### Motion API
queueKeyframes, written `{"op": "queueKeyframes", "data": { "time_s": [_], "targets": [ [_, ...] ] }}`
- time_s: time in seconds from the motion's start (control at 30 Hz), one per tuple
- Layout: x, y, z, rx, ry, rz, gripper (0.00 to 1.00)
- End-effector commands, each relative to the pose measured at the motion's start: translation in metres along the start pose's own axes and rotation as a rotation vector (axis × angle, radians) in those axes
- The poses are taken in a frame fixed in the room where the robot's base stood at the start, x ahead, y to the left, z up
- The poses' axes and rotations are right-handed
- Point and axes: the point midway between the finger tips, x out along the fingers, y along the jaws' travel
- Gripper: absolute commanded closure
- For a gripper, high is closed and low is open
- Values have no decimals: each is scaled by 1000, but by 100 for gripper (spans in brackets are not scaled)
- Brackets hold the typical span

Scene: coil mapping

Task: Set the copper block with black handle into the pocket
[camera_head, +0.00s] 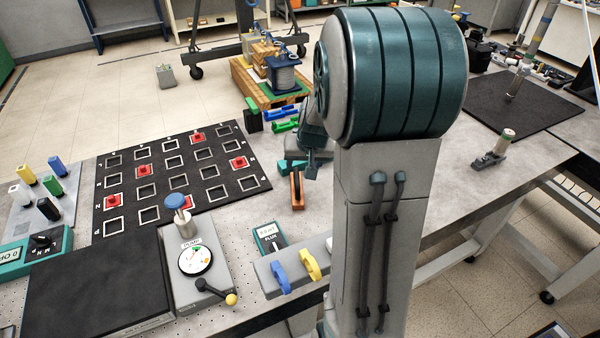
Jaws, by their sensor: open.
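A copper-orange block (298,190) with a dark part stands on the grey bench, right of the black board; it looks like the copper block, but its handle is hard to make out. The black board (181,213) carries rows of light-framed square pockets, some filled with red pieces and many empty. Which one is the task's pocket I cannot tell. My gripper (309,165) is open, just behind and above the copper-orange block. My large arm link hides part of it, and I cannot tell whether it touches anything.
A gauge box (195,258) with a blue-topped post and yellow-knobbed lever stands before the board. Blue and yellow clips (310,265) sit on a grey holder nearby. Small coloured blocks (53,185) stand at left. Green and blue pieces (284,125) lie behind my gripper.

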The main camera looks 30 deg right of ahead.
Motion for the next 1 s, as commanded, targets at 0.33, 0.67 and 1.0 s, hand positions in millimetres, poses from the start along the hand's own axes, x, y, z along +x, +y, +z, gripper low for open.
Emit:
{"op": "queueKeyframes", "data": {
  "time_s": [0.33, 0.67, 1.0],
  "targets": [
    [-80, -52, 69, -157, -58, -44, 45],
    [-147, -65, 171, -334, -132, -29, 45],
    [-159, -62, 199, -377, -152, -11, 61]
  ]
}}
